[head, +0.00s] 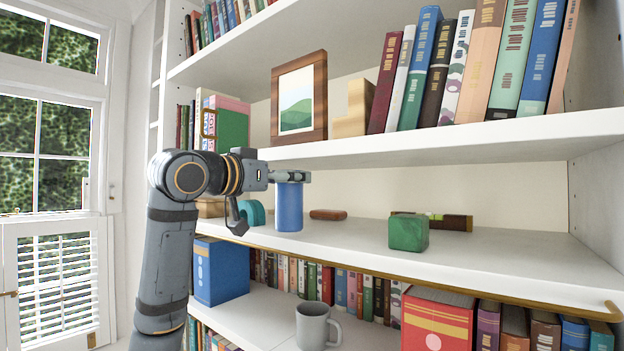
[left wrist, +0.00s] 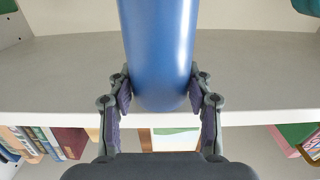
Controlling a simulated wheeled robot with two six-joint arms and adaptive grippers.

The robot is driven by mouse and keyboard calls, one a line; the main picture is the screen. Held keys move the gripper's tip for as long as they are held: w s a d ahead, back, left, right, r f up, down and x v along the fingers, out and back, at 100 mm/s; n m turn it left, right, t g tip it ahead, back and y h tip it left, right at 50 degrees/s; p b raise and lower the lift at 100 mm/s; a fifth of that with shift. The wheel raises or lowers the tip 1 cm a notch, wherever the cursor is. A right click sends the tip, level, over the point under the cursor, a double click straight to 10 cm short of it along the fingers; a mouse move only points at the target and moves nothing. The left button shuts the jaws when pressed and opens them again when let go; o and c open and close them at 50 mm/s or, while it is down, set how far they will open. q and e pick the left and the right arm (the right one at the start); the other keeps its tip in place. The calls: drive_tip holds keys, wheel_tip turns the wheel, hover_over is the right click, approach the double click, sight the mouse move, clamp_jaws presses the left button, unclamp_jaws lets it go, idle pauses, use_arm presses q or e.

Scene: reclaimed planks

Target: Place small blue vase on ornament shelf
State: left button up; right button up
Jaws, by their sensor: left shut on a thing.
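The small blue vase (head: 289,207) is an upright blue cylinder over the middle shelf (head: 480,262), which has a brass strip along its front edge and which I take as the ornament shelf. My left gripper (head: 290,177) is shut on the vase near its top, just below the shelf above. In the left wrist view the two fingers (left wrist: 160,95) close on both sides of the vase (left wrist: 158,45). The vase's base is at or just above the shelf surface; I cannot tell if it touches. My right gripper is not in view.
On the middle shelf are a teal arch (head: 252,212), a brown oblong block (head: 328,214), a green cube (head: 408,232) and a long brown-and-green piece (head: 455,222). A grey mug (head: 313,328) and blue box (head: 221,271) stand below. The shelf's right end is clear.

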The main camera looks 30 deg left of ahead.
sight(279, 184)
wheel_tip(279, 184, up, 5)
drive_tip(key=p, duration=0.4)
use_arm(q)
drive_tip(key=w+f+b, duration=0.1)
drive_tip(key=w, duration=0.5)
drive_tip(key=shift+w+d+f, duration=0.2)
drive_tip(key=shift+w+f, duration=0.15)
drive_tip(key=o, duration=1.1)
drive_tip(key=shift+w, duration=0.1)
drive_tip(key=shift+c, duration=0.2)
drive_tip(key=o, duration=0.3)
drive_tip(key=shift+w+d+f, duration=0.1)
drive_tip(key=shift+w, duration=0.15)
drive_tip(key=shift+o, duration=0.2)
drive_tip(key=s+b, duration=0.2)
drive_tip(key=s, duration=0.1)
drive_tip(key=s+b, duration=0.2)
drive_tip(key=s, duration=0.2)
drive_tip(key=s+a+b, duration=0.1)
drive_tip(key=s+b, duration=0.1)
drive_tip(key=s, duration=0.2)
drive_tip(key=shift+s, duration=0.2)
drive_tip(key=shift+s+r, duration=0.25)
drive_tip(key=shift+s, duration=0.25)
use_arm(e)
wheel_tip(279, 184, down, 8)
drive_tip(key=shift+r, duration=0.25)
